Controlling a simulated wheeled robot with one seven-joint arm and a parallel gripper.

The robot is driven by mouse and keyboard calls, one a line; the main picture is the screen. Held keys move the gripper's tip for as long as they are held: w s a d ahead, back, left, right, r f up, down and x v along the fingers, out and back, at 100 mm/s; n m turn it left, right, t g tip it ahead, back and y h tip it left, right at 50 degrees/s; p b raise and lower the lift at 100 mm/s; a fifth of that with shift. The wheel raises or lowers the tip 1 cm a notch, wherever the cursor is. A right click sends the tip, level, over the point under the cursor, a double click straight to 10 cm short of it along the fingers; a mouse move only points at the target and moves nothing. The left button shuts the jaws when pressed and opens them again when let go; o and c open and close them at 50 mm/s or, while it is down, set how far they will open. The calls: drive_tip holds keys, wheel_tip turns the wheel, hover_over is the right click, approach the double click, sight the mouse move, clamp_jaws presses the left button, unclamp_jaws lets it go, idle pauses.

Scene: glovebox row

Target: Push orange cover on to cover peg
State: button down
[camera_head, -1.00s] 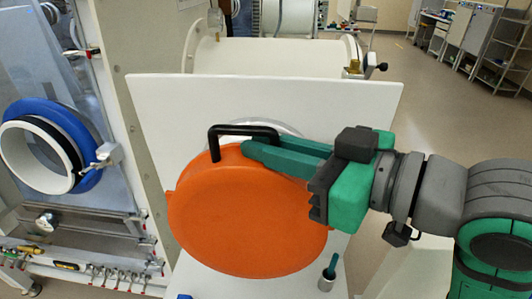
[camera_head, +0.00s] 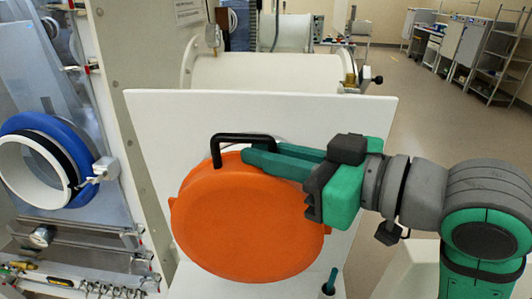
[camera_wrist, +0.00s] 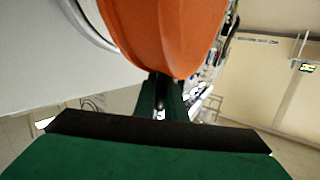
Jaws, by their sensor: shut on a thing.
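The round orange cover (camera_head: 245,220) has a black handle (camera_head: 243,138) at its top and is held upright in front of a white panel (camera_head: 150,115). My gripper (camera_head: 250,157) reaches in from the right, its green fingers shut on the cover at the upper rim by the handle; the exact grip spot is hard to see. In the wrist view the cover (camera_wrist: 165,35) is just beyond the fingers (camera_wrist: 160,95), with a pale ring (camera_wrist: 92,22) on the panel beside it. The cover peg cannot be made out. I cannot tell whether cover and panel touch.
A blue-rimmed glovebox port (camera_head: 85,140) is at the left, with a rail of small tools and clamps (camera_head: 85,285) below. A small holder with a green-handled tool (camera_head: 330,285) stands below right of the cover. A white cylinder (camera_head: 265,72) lies behind the panel. Open floor (camera_head: 435,135) is at right.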

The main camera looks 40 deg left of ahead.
drive_tip(key=shift+w+a+f, duration=0.15)
drive_tip(key=shift+w+a, duration=0.55)
drive_tip(key=shift+w, duration=0.4)
drive_tip(key=shift+w+a+f, duration=0.1)
drive_tip(key=shift+w+a, duration=0.55)
drive_tip(key=shift+w, duration=0.45)
drive_tip(key=shift+w+a+f, duration=0.15)
drive_tip(key=shift+w+a, duration=0.55)
drive_tip(key=shift+w, duration=0.4)
idle(2.9)
drive_tip(key=c, duration=1.7)
unclamp_jaws()
drive_tip(key=shift+c, duration=0.2)
drive_tip(key=d+r, duration=0.1)
drive_tip(key=d, duration=0.7)
drive_tip(key=shift+r, duration=0.15)
